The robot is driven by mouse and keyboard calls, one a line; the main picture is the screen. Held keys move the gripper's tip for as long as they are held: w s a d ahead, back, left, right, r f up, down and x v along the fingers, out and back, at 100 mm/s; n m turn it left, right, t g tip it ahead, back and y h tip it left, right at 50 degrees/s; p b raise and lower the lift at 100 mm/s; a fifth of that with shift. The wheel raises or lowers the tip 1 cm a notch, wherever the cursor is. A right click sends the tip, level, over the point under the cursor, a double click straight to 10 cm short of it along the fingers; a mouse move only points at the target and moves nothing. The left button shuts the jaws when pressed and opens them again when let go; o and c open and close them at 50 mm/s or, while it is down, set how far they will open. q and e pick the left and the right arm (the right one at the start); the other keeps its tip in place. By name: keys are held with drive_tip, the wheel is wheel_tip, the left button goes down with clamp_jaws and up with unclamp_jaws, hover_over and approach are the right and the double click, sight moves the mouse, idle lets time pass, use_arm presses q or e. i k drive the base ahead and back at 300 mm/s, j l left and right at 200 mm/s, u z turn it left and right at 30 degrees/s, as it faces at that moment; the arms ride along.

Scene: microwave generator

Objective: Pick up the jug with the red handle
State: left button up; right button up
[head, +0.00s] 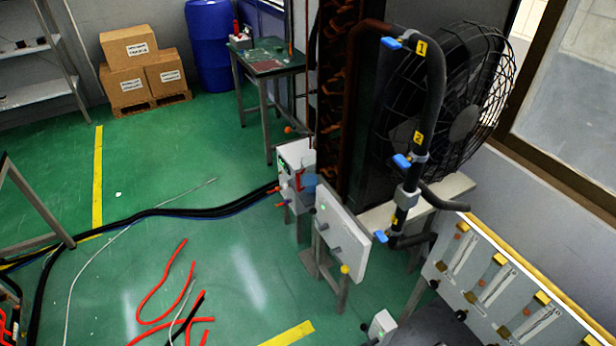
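I cannot make out a jug with a red handle for certain. A small white and dark object with a red part (237,33) stands at the back left of the small workbench (268,66); it is too small to tell what it is. Neither of my grippers shows in the head view.
A black fan (462,124) and pipes with blue valves (409,198) stand at the right. A blue barrel (211,45) and cardboard boxes (128,46) are at the back. Black cables (150,212) and red hoses (165,290) lie on the green floor, which has clear patches.

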sight(307, 176)
drive_tip(key=z, duration=3.3)
drive_tip(key=u, duration=3.25)
drive_tip(key=i+j+z, duration=0.25)
drive_tip(key=z, duration=0.25)
drive_tip(key=i+j+z, duration=0.2)
drive_tip(key=j+z, duration=0.3)
drive_tip(key=l, duration=0.15)
